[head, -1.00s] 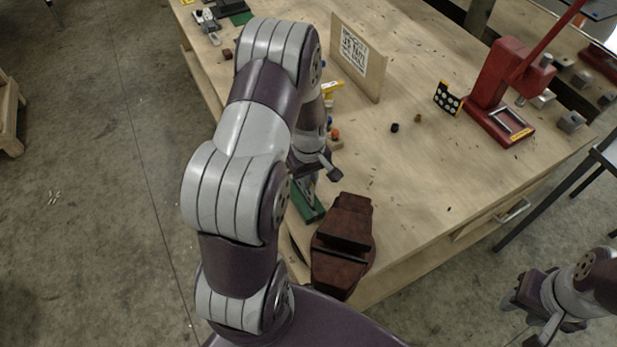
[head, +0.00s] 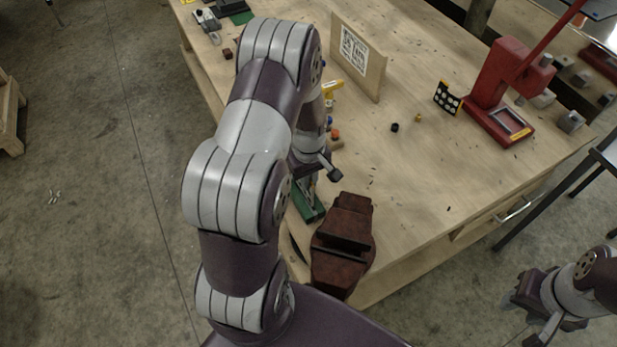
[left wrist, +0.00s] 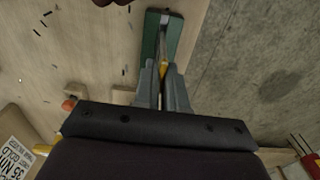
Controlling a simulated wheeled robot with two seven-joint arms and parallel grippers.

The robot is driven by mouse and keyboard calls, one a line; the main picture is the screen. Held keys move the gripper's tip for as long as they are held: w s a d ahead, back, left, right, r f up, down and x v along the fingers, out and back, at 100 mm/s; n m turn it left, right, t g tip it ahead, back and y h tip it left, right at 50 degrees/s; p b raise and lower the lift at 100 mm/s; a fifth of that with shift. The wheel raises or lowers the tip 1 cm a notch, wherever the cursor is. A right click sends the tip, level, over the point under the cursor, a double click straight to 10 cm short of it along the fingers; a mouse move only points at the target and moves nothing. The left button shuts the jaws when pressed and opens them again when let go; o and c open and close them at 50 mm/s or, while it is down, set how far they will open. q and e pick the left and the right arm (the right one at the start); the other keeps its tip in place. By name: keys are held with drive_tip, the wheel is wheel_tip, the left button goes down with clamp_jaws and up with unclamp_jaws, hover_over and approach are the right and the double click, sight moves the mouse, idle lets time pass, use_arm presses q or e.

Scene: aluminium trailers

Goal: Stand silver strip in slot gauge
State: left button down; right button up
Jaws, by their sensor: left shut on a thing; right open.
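My left gripper (head: 311,184) is low over the near left edge of the workbench, above a green block (head: 311,213). In the left wrist view its two grey fingers (left wrist: 164,78) are shut on a thin piece, which looks like the silver strip (left wrist: 163,44). A small yellow part shows between the fingers. The strip extends over the green block (left wrist: 148,40), which looks like the slot gauge's base. I cannot tell whether the strip is seated in a slot. My right gripper (head: 527,312) is open and empty, off the bench at lower right.
A dark red vise (head: 343,240) stands just right of the green block. A wooden sign board (head: 358,58), a red press (head: 502,92) and a dotted black plate (head: 447,98) stand farther back. The bench middle is mostly clear, with small scraps.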

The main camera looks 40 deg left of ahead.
use_arm(q)
drive_tip(key=shift+f+b, duration=1.35)
drive_tip(key=shift+f, duration=0.7)
drive_tip(key=c, duration=1.1)
unclamp_jaws()
drive_tip(key=shift+r, duration=0.15)
wheel_tip(320, 180, up, 13)
drive_tip(key=p, duration=1.1)
drive_tip(key=shift+f, duration=0.25)
